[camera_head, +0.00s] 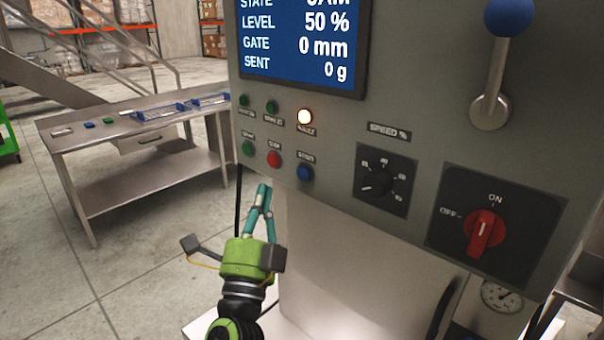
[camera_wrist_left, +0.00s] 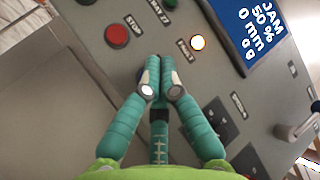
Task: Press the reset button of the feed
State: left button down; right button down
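The blue reset button (camera_head: 304,173) sits on the grey control panel, right of the red stop button (camera_head: 275,159) and the green start button (camera_head: 248,149). My left gripper (camera_head: 264,188) is empty, its teal fingers brought together and pointing up, just below and left of the blue button in the head view. In the left wrist view the closed fingertips (camera_wrist_left: 154,68) lie over the panel between the red button (camera_wrist_left: 117,35) and the dark speed dial plate. The blue button is hidden behind the fingers there. I cannot tell whether the fingertips touch the panel. My right gripper is not in view.
The fault lamp (camera_head: 305,117) glows. The screen (camera_head: 300,45) reads JAM, level 50 %, gate 0 mm. The speed dial (camera_head: 378,183), red power switch (camera_head: 485,232) and blue-knobbed lever (camera_head: 497,70) stand to the right. A steel table (camera_head: 150,150) is at left.

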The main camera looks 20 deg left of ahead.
aim_at(303, 174)
pick_arm(q)
jog(key=w+d, duration=0.2)
jog(key=w, duration=0.4)
jog(key=shift+b, duration=0.4)
dwell(1.1)
jog(key=shift+w+d, duration=0.15)
jog(key=shift+w, duration=0.2)
jog(key=shift+w+d+b, duration=0.15)
jog(key=shift+w+b, duration=0.2)
jog(key=shift+b, duration=0.05)
dwell(0.5)
jog(key=shift+s, duration=0.15)
jog(key=shift+s+a, duration=0.25)
jog(key=shift+s, duration=0.4)
